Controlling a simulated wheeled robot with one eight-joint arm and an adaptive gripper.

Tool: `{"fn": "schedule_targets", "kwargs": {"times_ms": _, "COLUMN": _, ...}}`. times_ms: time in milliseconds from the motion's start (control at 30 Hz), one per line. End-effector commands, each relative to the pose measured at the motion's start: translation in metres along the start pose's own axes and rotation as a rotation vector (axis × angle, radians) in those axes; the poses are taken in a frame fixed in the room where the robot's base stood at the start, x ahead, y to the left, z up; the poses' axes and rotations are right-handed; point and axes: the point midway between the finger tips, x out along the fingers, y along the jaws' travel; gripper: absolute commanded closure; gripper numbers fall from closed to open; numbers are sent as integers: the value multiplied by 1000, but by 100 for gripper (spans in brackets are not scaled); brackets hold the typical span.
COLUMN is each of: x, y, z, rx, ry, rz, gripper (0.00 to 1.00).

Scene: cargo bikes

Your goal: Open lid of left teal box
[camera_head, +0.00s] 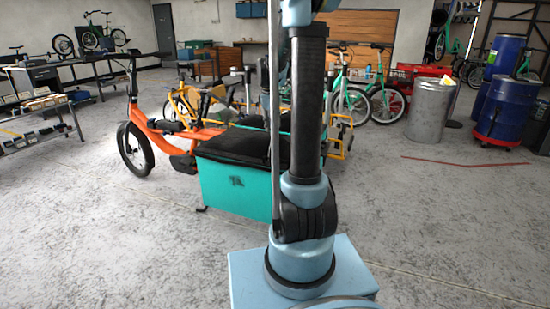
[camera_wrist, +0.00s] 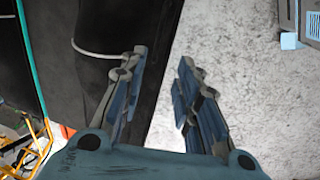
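The lid looks shut. My arm hides its right part and whatever lies directly behind. In the wrist view a black lid surface (camera_wrist: 105,25) fills the upper left, with a thin pale curved strap or handle (camera_wrist: 95,52) on it and a teal edge (camera_wrist: 30,60) at far left. My gripper (camera_wrist: 163,70) is open and empty above the lid's edge. Its left finger overlaps the black surface; its right finger is over the floor. Contact cannot be told.
The orange bike (camera_head: 150,130) extends left behind the box. Yellow bike parts (camera_head: 338,140) show right of my arm. A metal bin (camera_head: 428,110) and blue drums (camera_head: 507,108) stand at the right. Concrete floor (camera_head: 120,240) is clear in front and at left.

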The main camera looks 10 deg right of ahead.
Motion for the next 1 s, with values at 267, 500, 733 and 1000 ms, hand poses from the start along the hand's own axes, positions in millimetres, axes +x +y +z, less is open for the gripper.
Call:
{"fn": "schedule_targets", "kwargs": {"times_ms": 267, "x": 22, "y": 2, "z": -1, "rx": -5, "ry": -1, "rz": 0, "gripper": 70}}
{"fn": "schedule_targets", "kwargs": {"times_ms": 500, "x": 60, "y": 2, "z": -1, "rx": -3, "ry": -1, "rz": 0, "gripper": 70}}
{"fn": "schedule_targets", "kwargs": {"times_ms": 733, "x": 94, "y": 2, "z": -1, "rx": -3, "ry": -1, "rz": 0, "gripper": 70}}
{"fn": "schedule_targets", "kwargs": {"times_ms": 1000, "x": 132, "y": 2, "z": -1, "rx": -4, "ry": -1, "rz": 0, "gripper": 70}}
